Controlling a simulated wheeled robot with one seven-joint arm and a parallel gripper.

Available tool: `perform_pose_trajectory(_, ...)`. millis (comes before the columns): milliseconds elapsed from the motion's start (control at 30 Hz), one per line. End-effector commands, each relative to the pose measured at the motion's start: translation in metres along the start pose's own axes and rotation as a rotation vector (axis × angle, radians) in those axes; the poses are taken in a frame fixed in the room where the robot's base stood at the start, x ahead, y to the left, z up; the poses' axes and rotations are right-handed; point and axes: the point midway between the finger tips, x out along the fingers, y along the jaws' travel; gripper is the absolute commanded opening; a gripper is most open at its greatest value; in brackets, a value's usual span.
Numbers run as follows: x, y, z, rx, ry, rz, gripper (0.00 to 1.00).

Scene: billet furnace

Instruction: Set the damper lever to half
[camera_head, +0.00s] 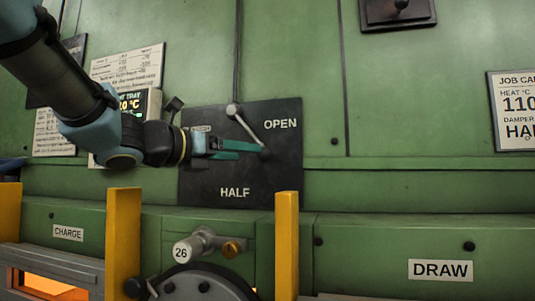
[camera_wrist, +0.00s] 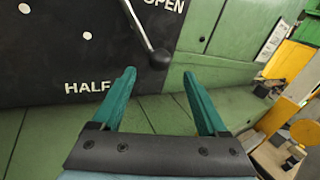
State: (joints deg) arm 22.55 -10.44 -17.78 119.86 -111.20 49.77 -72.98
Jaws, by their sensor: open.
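The damper lever (camera_head: 248,129) is a grey rod on a dark panel (camera_head: 218,178) marked OPEN at right and HALF at the bottom. It slants down and right from a silver hub to a dark knob, below the OPEN label and right of HALF. In the wrist view the lever (camera_wrist: 138,25) ends in its knob (camera_wrist: 159,58), which appears between and just past my teal fingertips. My gripper (camera_head: 254,150) is open, reaching in from the left at the knob; it also shows in the wrist view (camera_wrist: 159,74). I cannot tell whether the fingers touch the knob.
Yellow posts (camera_head: 287,240) stand below the panel, with a round fitting numbered 26 (camera_head: 183,250) between them. A job card (camera_head: 514,112) at right is partly cut off; its damper entry begins HA. A glowing opening (camera_head: 50,288) lies at lower left by the CHARGE label.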

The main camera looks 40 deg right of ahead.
Motion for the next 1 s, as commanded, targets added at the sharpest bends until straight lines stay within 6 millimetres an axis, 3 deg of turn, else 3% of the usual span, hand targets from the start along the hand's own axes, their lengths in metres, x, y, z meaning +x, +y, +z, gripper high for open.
perform_pose_trajectory(200, 0.043, 0.0, 0.002, -0.003, 0.0, -0.003, 0.76)
perform_pose_trajectory(400, 0.069, 0.0, 0.001, -0.002, 0.0, -0.002, 0.76)
perform_pose_trajectory(800, 0.078, 0.0, 0.0, 0.001, 0.0, 0.0, 0.76)
perform_pose_trajectory(1000, 0.078, 0.0, 0.0, 0.0, 0.0, 0.0, 0.56)
